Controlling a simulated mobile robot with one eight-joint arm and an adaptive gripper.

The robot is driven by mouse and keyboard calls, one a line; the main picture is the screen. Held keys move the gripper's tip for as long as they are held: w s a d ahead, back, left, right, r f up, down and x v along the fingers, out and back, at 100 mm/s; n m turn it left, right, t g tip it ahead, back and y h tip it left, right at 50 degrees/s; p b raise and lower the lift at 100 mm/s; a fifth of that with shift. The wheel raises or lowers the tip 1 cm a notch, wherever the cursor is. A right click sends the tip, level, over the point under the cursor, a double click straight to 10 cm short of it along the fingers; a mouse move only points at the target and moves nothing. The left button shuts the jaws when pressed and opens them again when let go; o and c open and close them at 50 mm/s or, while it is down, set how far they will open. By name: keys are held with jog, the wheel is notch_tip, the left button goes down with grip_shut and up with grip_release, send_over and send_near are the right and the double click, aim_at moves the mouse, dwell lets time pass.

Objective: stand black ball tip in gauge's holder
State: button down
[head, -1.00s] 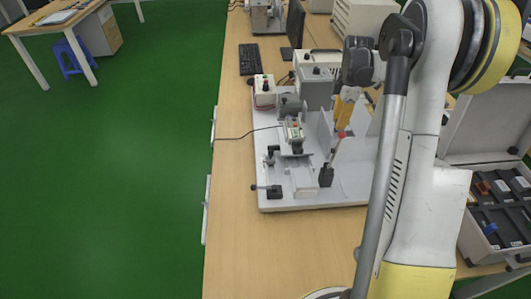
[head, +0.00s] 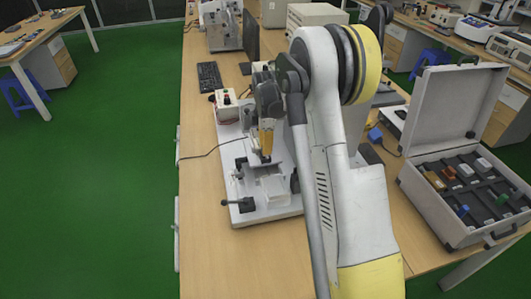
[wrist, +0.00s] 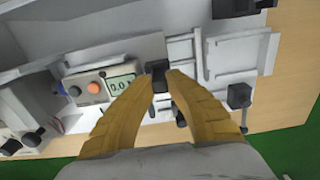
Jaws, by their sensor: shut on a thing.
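My gripper (head: 266,148) is lowered over the white test stand, with its yellow fingers pointing down. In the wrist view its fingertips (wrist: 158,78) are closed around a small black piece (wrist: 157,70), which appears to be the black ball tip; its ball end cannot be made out. The grey gauge (wrist: 105,88), with a lit display, lies just left of the fingertips. Its holder is at the gauge's right end, by the fingertips, and cannot be told apart from the black piece. I cannot tell whether the tip is seated. In the head view my arm hides most of the gauge.
The white stand (head: 245,215) has black clamp knobs (head: 238,204) at its front left. An open case (head: 455,100) with several coloured pieces stands at the right. A keyboard (head: 208,77) and white box (head: 225,101) are behind. The table's front left is clear.

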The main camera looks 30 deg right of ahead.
jog(key=shift+f, duration=0.55)
jog(key=shift+f, duration=0.2)
jog(key=c, duration=1.8)
grip_release()
notch_tip(320, 180, up, 12)
jog(key=p, duration=0.4)
jog(key=s+a+r+m+t, duration=0.2)
jog(key=s+a+r+m, duration=0.1)
jog(key=s+a+r, duration=0.4)
jog(key=s+a+r+m+t, duration=0.1)
jog(key=s+a+m, duration=0.2)
jog(key=s, duration=0.3)
jog(key=s+a+r+m+t, duration=0.1)
jog(key=s+a+m+t, duration=0.1)
jog(key=s+a+m, duration=0.2)
jog(key=s+a+r+m+t, duration=0.1)
jog(key=s+a+m, duration=0.3)
jog(key=s, duration=0.6)
jog(key=shift+s+a+m+t, duration=0.1)
jog(key=shift+m+t, duration=0.3)
jog(key=shift+t, duration=0.2)
